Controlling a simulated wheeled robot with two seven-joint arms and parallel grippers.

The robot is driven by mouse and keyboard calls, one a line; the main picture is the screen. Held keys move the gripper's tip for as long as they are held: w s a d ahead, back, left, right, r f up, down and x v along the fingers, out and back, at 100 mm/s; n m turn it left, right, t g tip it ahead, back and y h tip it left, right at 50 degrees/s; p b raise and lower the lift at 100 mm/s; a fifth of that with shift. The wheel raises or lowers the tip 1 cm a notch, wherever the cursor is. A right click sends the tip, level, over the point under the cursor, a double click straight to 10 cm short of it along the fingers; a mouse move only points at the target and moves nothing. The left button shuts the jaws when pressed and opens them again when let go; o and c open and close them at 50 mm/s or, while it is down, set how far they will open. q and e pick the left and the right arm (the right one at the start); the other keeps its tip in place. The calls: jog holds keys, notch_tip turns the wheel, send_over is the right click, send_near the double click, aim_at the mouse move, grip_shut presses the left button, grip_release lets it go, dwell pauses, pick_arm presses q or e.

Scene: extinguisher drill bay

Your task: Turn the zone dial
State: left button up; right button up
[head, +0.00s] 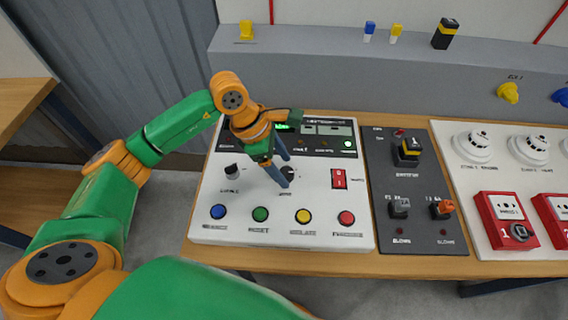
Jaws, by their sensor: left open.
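The zone dial (288,173) looks to be the dark round knob in the middle of the white control panel (210,228); its label is too small to read surely. A second dark knob (232,170) sits to its left. My left gripper (284,168) is open, with its blue-grey fingers pointing down at the middle knob. The fingers partly hide this knob, and I cannot tell whether they touch it. My right gripper is not in view.
Blue, green, yellow and red buttons (303,216) line the panel's front. A red switch (339,179) is right of the dial. A dark panel (410,236) with knobs and a white board with detectors (473,147) and red call points (506,220) stand further right.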

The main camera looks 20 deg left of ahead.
pick_arm(q)
jog(key=shift+d+f, duration=0.25)
jog(key=shift+f, duration=0.25)
grip_shut()
jog(key=n+t+b, duration=0.1)
jog(key=n, duration=0.1)
jog(key=n+b, duration=0.2)
jog(key=shift+f+n+t+y, duration=0.15)
jog(key=shift+n+t+y, duration=0.15)
jog(key=shift+t, duration=0.1)
jog(key=shift+s+d+n+t+y+b, duration=0.1)
jog(key=shift+n+t+y+b, duration=0.45)
jog(key=shift+n+b, duration=1.15)
jog(key=shift+r+n, duration=0.2)
jog(key=shift+n, duration=0.3)
grip_release()
